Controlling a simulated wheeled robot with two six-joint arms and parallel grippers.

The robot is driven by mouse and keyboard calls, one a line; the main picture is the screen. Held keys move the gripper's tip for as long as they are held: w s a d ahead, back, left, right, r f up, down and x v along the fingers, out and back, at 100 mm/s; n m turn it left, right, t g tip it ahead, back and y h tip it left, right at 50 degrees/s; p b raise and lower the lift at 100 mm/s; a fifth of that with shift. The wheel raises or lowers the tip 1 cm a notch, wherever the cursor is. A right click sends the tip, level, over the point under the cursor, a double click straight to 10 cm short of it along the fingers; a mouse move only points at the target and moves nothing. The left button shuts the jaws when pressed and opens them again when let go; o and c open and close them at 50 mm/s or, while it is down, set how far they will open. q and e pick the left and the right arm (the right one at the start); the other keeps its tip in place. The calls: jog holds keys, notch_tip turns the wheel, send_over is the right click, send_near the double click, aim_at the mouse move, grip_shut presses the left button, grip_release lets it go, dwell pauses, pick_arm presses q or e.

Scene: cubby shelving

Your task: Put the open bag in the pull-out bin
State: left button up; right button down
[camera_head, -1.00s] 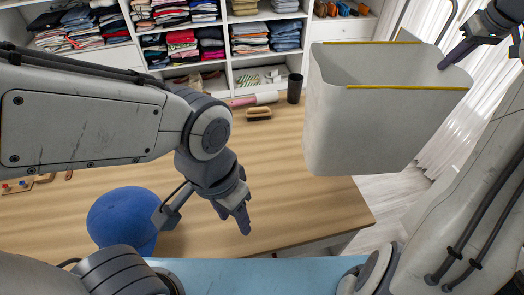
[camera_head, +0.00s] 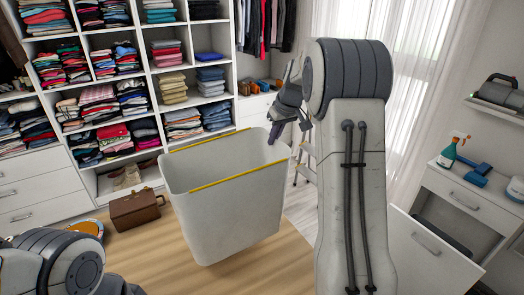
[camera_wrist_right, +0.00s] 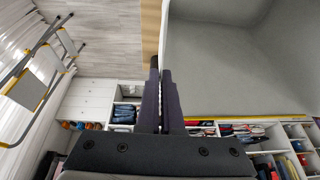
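The open bag (camera_head: 228,205), a pale grey, wide-mouthed bag with yellow strips along its rim, hangs upright over the wooden table. My right gripper (camera_head: 276,132) is shut on its right rim. In the right wrist view the two dark fingers (camera_wrist_right: 161,75) are closed together at the edge of the bag's wall (camera_wrist_right: 230,60), with the bag's grey interior to their right. The pull-out bin (camera_head: 430,252) appears to be the white pulled-out front at lower right; its inside is dark and mostly hidden. My left arm shows at the lower left, its gripper out of view.
A white cabinet (camera_head: 465,200) at right holds a green spray bottle (camera_head: 449,152) and a blue brush-like item (camera_head: 478,175). A brown case (camera_head: 135,210) stands on the table (camera_head: 150,262) left of the bag. Clothes-filled shelving stands behind. A step ladder (camera_wrist_right: 35,75) stands near the curtains.

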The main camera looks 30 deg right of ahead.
aim_at(264, 153)
jog(key=a+f, duration=0.1)
jog(key=w+a, duration=0.1)
jog(key=shift+w+a+f+p, duration=0.2)
jog(key=shift+a+f+p, duration=0.1)
jog(key=shift+f+p, duration=0.1)
notch_tip(264, 153, down, 3)
jog(key=shift+f+p, duration=0.1)
jog(key=shift+p, duration=0.7)
jog(key=shift+f, duration=0.35)
jog(key=shift+f, duration=0.15)
jog(key=c, duration=1.1)
grip_release()
